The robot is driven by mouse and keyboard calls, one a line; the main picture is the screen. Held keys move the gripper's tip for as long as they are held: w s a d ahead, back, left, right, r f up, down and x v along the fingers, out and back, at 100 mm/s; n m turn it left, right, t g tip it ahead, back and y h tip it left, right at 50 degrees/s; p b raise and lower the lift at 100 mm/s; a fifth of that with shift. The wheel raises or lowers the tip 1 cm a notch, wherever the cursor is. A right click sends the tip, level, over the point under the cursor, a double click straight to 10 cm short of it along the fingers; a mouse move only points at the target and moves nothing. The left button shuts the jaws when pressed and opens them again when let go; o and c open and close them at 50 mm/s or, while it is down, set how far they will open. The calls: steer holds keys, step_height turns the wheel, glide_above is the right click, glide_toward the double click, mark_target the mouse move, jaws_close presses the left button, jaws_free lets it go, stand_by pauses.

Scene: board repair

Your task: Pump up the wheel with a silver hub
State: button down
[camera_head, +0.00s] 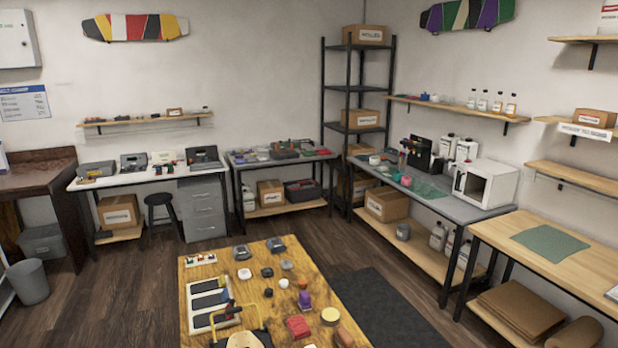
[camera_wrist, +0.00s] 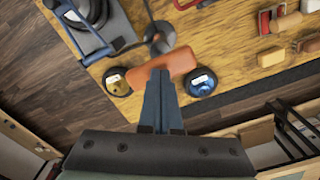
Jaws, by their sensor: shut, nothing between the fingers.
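My gripper (camera_wrist: 160,78) points down over the wooden table in the wrist view, with its two fingers shut together and empty. The tips overlap an orange block (camera_wrist: 178,60) in the picture; I cannot tell if they touch it. A dark round piece with a gold centre and white label (camera_wrist: 117,83) lies left of the fingers. A similar one with a blue centre (camera_wrist: 201,83) lies to their right. Both may be wheels. A dark grey disc with a thin stem (camera_wrist: 160,38) lies beyond the tips. I cannot make out a silver hub or a pump for certain.
The wooden table (camera_head: 240,268) stands at the bottom of the head view, crowded with small parts. A black object with a blue frame (camera_wrist: 90,28) is at upper left in the wrist view. A dark mat (camera_head: 385,305) lies on the floor. A grey workbench (camera_head: 455,203) stands beyond.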

steer(key=shift+f+b, duration=2)
steer(key=shift+f, duration=1.2)
step_height(320, 180, up, 8)
steer(key=p, duration=0.7)
steer(key=shift+f, duration=0.2)
steer(key=shift+f+b, duration=2.7)
steer(key=shift+f, duration=1.15)
step_height(320, 180, up, 8)
steer(key=p, duration=0.7)
steer(key=shift+f, duration=0.15)
